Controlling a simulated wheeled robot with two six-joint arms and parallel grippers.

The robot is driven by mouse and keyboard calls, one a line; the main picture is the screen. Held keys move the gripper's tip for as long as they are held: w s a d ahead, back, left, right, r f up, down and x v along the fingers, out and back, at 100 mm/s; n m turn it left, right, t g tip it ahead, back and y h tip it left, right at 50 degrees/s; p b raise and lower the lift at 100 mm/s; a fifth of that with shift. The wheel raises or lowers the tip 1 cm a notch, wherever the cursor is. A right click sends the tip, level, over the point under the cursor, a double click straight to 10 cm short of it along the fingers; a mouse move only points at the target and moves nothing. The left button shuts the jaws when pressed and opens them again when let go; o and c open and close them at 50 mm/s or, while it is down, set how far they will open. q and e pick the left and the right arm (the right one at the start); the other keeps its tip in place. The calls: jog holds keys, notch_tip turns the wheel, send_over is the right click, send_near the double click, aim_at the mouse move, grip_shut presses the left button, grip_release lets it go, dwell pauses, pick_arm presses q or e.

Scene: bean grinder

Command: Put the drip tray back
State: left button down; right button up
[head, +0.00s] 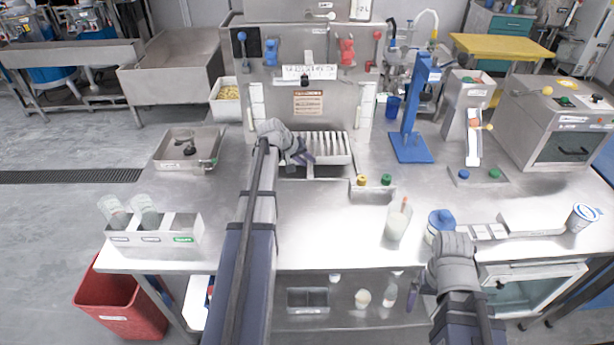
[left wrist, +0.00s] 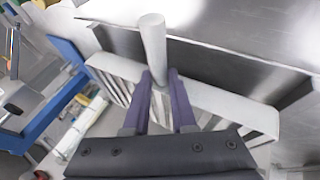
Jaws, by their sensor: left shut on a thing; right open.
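The drip tray (head: 330,148) is a pale slotted tray at the lower front of the grey grinder (head: 308,100). In the left wrist view the tray (left wrist: 215,108) shows slots along its side and a white upright cylindrical knob (left wrist: 153,45). My left gripper (head: 304,157) is at the tray's left part, shut on it. In the left wrist view its purple fingers (left wrist: 161,85) straddle the area at the knob's base. A dark recess shows below the tray in the head view. My right gripper (head: 414,290) is open near the table's front edge, away from the tray.
A small box with yellow and green knobs (head: 372,192) stands right of the tray. A blue stand (head: 411,145) is further right.

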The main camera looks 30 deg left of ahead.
pick_arm(q)
jog(key=shift+f, duration=0.1)
notch_tip(320, 180, down, 4)
jog(key=b, duration=0.3)
jog(key=shift+r+b, duration=0.25)
jog(key=shift+b, duration=0.05)
jog(key=shift+f, duration=0.15)
jog(key=c, duration=0.7)
grip_release()
jog(key=shift+c, duration=0.2)
jog(key=shift+r, duration=0.25)
